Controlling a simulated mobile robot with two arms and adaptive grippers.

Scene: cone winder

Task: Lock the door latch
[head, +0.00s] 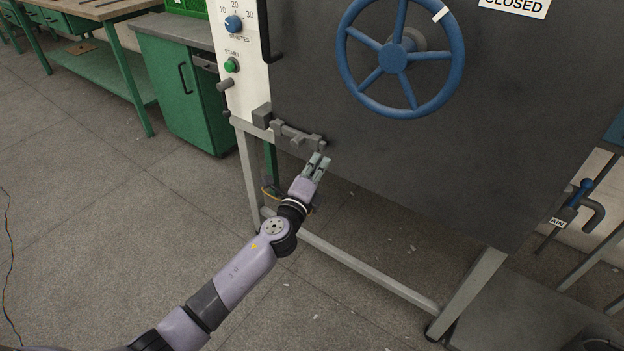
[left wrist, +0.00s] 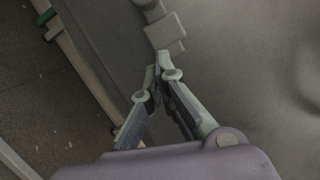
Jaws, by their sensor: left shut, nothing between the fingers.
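The dark grey door (head: 420,130) fills the right of the head view. Its grey door latch (head: 297,137) sits at the door's lower left edge, a horizontal bar with a small knob, reaching from the cabinet frame onto the door. My left gripper (head: 318,161) is just below the latch's right end, shut and empty. In the left wrist view, the closed fingertips (left wrist: 158,68) point at a grey blocky part of the latch (left wrist: 165,32), very close to it; I cannot tell whether they touch. My right gripper is not in view.
A blue handwheel (head: 401,58) stands out from the door above the latch. A control panel (head: 236,60) with a blue dial and green button is to the left. Metal legs (head: 350,265) stand below. A green cabinet (head: 180,90) stands at the back left. Open floor lies at left.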

